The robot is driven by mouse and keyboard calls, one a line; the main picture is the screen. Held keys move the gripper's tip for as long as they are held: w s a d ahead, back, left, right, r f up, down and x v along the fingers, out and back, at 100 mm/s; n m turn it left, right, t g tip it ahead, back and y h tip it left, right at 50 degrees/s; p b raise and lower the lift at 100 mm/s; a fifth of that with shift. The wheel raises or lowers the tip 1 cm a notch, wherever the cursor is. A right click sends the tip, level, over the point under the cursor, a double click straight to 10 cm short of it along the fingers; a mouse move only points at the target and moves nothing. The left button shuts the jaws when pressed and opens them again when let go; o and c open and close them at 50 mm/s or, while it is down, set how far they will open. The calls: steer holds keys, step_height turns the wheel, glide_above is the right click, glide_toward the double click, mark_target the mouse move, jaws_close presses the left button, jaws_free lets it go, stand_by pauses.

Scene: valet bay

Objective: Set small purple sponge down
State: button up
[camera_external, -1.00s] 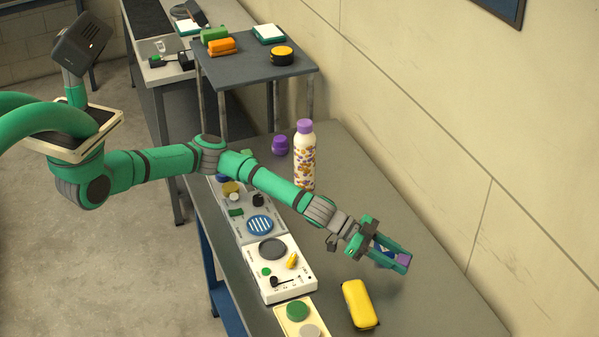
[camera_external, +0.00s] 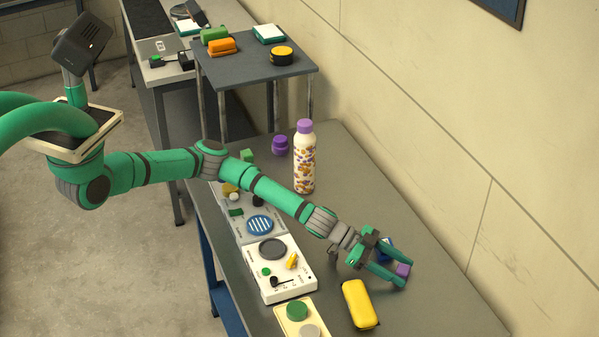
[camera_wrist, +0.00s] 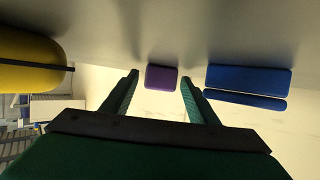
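The small purple sponge (camera_external: 403,269) is on the grey table, between the fingertips of my gripper (camera_external: 406,273). In the wrist view the purple sponge (camera_wrist: 161,78) sits between the two green fingers of my gripper (camera_wrist: 158,79), with a visible gap on each side. My gripper is open and low over the table, around the sponge and not clamped on it. The sponge appears to rest on the tabletop (camera_external: 440,290).
A blue item (camera_wrist: 248,82) lies close beside one finger, partly hidden in the external view. A yellow case (camera_external: 360,304) is in front of the gripper. Appliance panels (camera_external: 280,268) line the table's left edge. A patterned bottle (camera_external: 304,165) and purple jar (camera_external: 280,145) stand farther back.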

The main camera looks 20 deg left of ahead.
steer(key=shift+r, duration=0.25)
steer(key=v, duration=1.2)
steer(key=shift+f, duration=0.1)
